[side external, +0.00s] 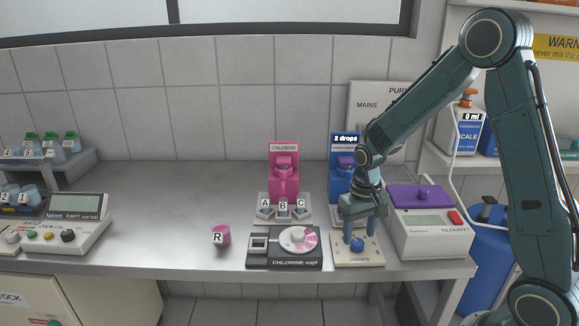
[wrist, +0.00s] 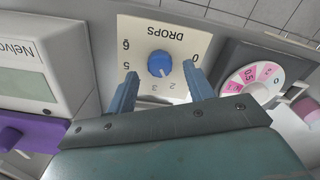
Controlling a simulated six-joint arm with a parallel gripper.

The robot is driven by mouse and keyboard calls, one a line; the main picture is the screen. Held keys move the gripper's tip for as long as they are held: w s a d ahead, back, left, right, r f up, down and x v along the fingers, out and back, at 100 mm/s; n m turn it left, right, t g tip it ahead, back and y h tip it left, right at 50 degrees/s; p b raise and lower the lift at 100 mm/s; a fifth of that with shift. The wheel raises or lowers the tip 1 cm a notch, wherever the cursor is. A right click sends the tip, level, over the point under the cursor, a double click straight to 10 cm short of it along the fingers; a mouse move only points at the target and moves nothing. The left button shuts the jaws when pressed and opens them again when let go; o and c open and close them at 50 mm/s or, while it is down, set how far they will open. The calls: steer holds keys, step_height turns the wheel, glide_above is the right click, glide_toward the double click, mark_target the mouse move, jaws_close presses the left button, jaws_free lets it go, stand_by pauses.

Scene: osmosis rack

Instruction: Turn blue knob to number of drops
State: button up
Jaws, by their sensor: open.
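The blue knob (wrist: 160,64) sits on a cream DROPS panel (wrist: 185,45) with numbers around it, upside down in the wrist view; 0, 2, 3, 5 and 6 are readable. A small pale mark shows on the knob's lower edge, toward the 2 side, but its exact setting is hard to tell. In the side view the knob (side external: 357,244) is at the front of the bench. My gripper (side external: 359,237) points down over it, open, one finger on each side. In the wrist view the fingers (wrist: 160,70) stand apart from the knob. A sign reading "2 drops" (side external: 346,139) tops the blue dispenser (side external: 340,178).
A chlorine meter (side external: 284,262) with a dial stands left of the panel. A white meter with a purple lid (side external: 420,197) stands right. A pink cup marked R (side external: 222,234) and a pink dispenser (side external: 284,184) are further left.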

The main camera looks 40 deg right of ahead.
mark_target(358, 241)
step_height(358, 241, up, 11)
steer(key=shift+r, duration=0.2)
stand_by(0.3)
steer(key=s+a+r+n+t, duration=0.2)
steer(key=s+a+r, duration=0.2)
steer(key=s, duration=0.5)
steer(key=s+a+r+n+t, duration=0.2)
steer(key=s+a+r+t, duration=0.1)
steer(key=s, duration=0.6)
steer(key=shift+s+a+r+t, duration=0.3)
steer(key=shift+a+r, duration=0.25)
steer(key=shift+r, duration=0.7)
steer(key=shift+w, duration=0.1)
